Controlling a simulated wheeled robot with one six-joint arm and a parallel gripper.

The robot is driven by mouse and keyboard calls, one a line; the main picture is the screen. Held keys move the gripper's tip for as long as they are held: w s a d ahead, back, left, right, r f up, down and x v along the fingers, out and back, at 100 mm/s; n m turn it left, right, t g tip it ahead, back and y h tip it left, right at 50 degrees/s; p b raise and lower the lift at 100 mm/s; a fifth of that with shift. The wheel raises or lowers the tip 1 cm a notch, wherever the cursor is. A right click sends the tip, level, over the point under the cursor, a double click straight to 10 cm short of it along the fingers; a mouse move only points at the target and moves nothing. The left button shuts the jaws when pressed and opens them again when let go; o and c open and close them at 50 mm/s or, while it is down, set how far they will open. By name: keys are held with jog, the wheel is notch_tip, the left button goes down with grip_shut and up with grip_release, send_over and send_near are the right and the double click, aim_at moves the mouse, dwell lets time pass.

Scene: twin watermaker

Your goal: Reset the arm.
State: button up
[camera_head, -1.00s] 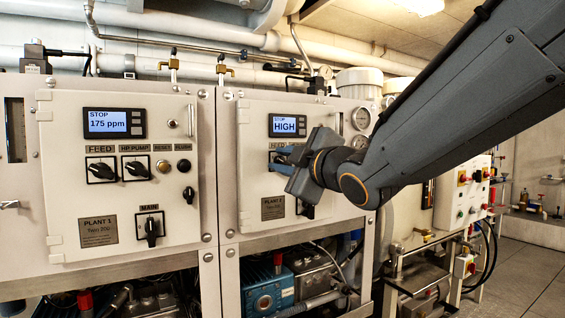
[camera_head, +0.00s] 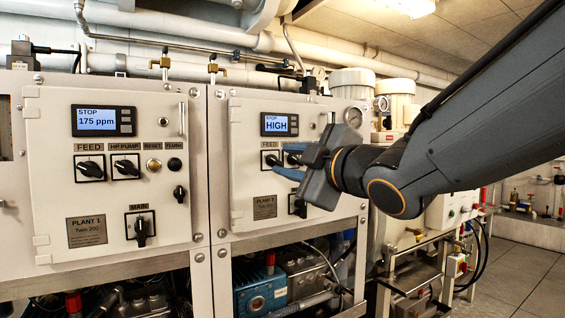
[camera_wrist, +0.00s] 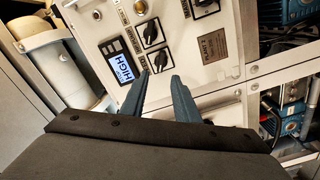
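My arm (camera_head: 455,125) reaches in from the upper right in the head view. My gripper (camera_head: 286,166) is in front of the Plant 2 panel (camera_head: 245,190), near its upper knobs, and hides part of it. In the wrist view the two blue fingers of my gripper (camera_wrist: 160,76) stand apart with nothing between them, so it is open and empty. The Plant 2 display (camera_head: 279,124) reads STOP and HIGH. It also shows tilted in the wrist view (camera_wrist: 121,66). I cannot tell how far the fingertips are from the panel.
The Plant 1 panel (camera_head: 60,190) stands to the left, its display (camera_head: 104,120) reading STOP, 175 ppm. Pipes (camera_head: 180,27) run above the panels. A blue pump (camera_head: 262,290) sits below. Open floor (camera_head: 510,275) lies at the lower right.

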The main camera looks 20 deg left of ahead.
jog(key=shift+v, duration=0.9)
jog(key=w+d+f+m+g+h+p, duration=0.1)
jog(key=w+d+f+m+h, duration=0.1)
jog(key=d+f+m+h, duration=0.7)
jog(key=w+d+f+m+g+h+p, duration=0.1)
jog(key=w+d+f+m+g+h, duration=0.15)
jog(key=d+f, duration=1.1)
jog(key=s+d+f+m+g+h+p, duration=0.1)
jog(key=s+d+f+m+g, duration=0.3)
jog(key=s, duration=0.5)
jog(key=s+d+f+m+g+h+p, duration=0.1)
jog(key=s+d+f+m+g, duration=0.3)
jog(key=s+d+f, duration=0.5)
jog(key=s+f+m, duration=0.1)
jog(key=f+m, duration=0.1)
jog(key=shift+d+m, duration=0.2)
jog(key=shift+m, duration=0.15)
